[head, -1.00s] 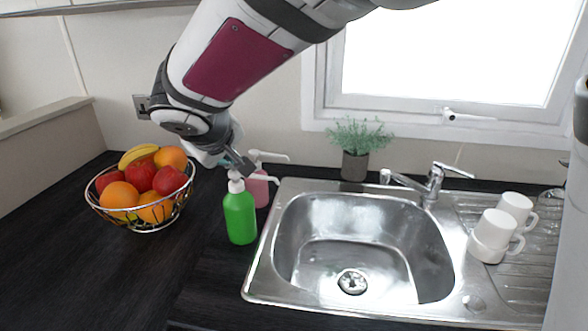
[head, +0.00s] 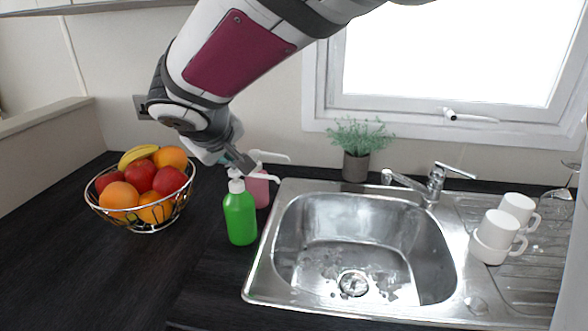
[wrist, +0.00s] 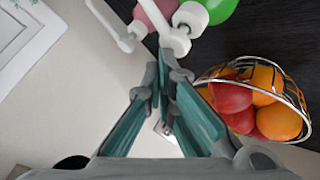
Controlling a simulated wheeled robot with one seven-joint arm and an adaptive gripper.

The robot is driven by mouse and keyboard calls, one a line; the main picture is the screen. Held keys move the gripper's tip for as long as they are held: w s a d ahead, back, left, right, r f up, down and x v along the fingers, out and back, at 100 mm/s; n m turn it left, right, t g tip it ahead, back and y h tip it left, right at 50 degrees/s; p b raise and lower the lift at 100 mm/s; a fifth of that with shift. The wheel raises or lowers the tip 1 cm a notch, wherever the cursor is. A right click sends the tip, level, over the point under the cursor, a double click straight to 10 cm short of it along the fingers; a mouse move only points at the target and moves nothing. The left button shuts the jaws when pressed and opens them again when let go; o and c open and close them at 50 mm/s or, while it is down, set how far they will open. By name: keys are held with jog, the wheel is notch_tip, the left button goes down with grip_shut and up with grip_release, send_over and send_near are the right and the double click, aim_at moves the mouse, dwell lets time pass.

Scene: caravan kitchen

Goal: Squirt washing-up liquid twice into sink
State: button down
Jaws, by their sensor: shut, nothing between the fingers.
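The green pump bottle (head: 240,217) stands upright on the dark worktop, just left of the sink (head: 340,245). Its white pump head (head: 237,184) has a spout pointing right, toward the basin. A pink bottle (head: 259,190) with a white pump stands close behind it. My gripper (head: 246,164) is shut and empty, with its fingertips right at the top of the green bottle's pump; I cannot tell if they touch. In the wrist view the shut fingertips (wrist: 168,52) lie close to the white pump heads (wrist: 185,30), with part of the green bottle (wrist: 221,9) at the top edge. Patchy marks like liquid lie around the drain (head: 354,283).
A wire basket of fruit (head: 145,226) stands left of the bottles. A potted plant (head: 356,166) and the tap (head: 432,185) stand behind the sink. White mugs (head: 497,229) and glasses are on the drainer at right. The worktop front left is clear.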

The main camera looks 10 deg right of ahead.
jog(key=shift+r, duration=0.1)
jog(key=shift+r+p, duration=2)
jog(key=shift+r, duration=0.95)
